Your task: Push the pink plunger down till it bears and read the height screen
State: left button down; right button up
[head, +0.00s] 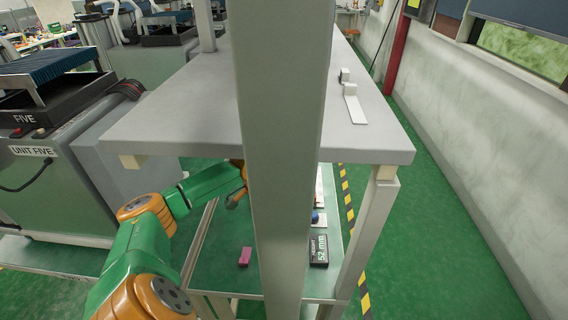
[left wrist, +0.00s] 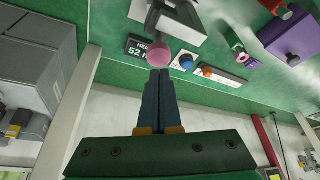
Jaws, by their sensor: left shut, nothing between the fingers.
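The pink plunger's round knob (left wrist: 158,54) shows in the left wrist view, right at the tips of my left gripper (left wrist: 160,72). I cannot tell whether the tips touch it. The gripper is shut with nothing between its fingers. The height screen (head: 318,250) is a dark box on the green lower shelf and reads 52 mm. It also shows in the left wrist view (left wrist: 140,50), partly covered by the knob. My right gripper is out of view.
A wide grey upright (head: 282,150) blocks the middle of the head view. Blue (left wrist: 186,61) and orange (left wrist: 208,71) knobs and a purple box (left wrist: 290,38) are near the screen.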

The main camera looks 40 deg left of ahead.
pick_arm(q)
jog(key=shift+f, duration=0.15)
dwell(0.5)
jog(key=shift+f+b, duration=0.5)
jog(key=shift+f, duration=1)
dwell(0.4)
notch_tip(320, 180, up, 5)
jog(key=p, duration=0.5)
jog(key=shift+p, duration=0.4)
jog(key=shift+r, duration=0.9)
notch_tip(320, 180, up, 2)
jog(key=shift+r, duration=0.15)
